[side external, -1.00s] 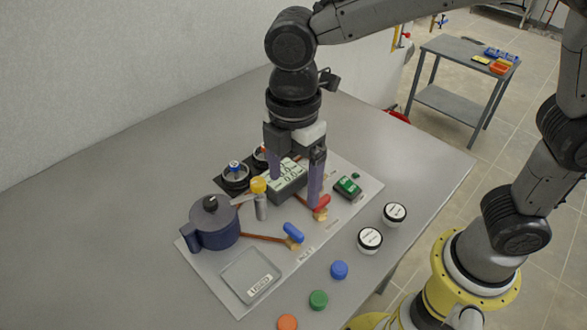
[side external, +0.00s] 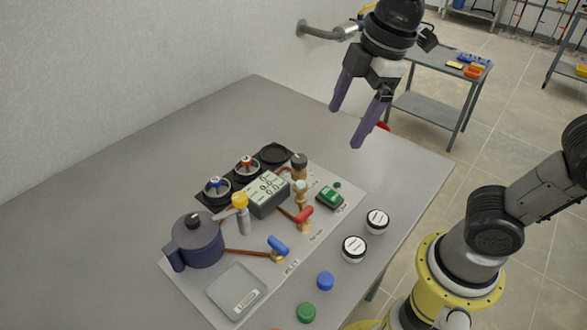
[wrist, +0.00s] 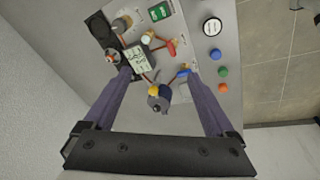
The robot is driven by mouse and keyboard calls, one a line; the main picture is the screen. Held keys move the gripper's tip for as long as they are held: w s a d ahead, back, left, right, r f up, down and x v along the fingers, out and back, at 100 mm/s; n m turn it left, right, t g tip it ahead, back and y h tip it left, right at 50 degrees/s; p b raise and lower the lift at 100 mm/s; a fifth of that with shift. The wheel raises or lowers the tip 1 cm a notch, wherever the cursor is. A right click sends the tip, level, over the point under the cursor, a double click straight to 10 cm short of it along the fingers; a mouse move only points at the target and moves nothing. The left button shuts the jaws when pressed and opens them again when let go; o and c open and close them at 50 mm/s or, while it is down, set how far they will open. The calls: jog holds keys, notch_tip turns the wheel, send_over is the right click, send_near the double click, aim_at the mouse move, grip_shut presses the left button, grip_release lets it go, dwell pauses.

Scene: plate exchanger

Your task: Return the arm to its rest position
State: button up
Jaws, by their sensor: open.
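My gripper (side external: 357,126) is open and empty, raised high above the far right part of the table in the side external view. Its two purple fingers point down and touch nothing. In the wrist view the fingers (wrist: 160,88) are spread wide, with the plate exchanger board (wrist: 188,18) far below them. The board (side external: 322,225) carries a dark blue pot (side external: 198,245), a grey display box (side external: 268,195), a blue-handled valve (side external: 279,246), a red-handled valve (side external: 304,215) and a green device (side external: 330,198).
Two white-topped round pieces (side external: 354,248) (side external: 377,220) stand right of the board. A blue cap (side external: 325,281) and a green cap (side external: 306,312) lie near the front edge. A wall pipe (side external: 325,32) is behind my gripper. The table's left side (side external: 90,215) is clear.

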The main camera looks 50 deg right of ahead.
jog(key=s+d+f+m+t, duration=0.2)
jog(key=s+d+f+m, duration=0.3)
jog(key=m, duration=0.7)
jog(key=s+d, duration=0.2)
jog(key=s, duration=0.2)
jog(key=shift+s+t+h, duration=0.3)
jog(key=shift+h, duration=0.1)
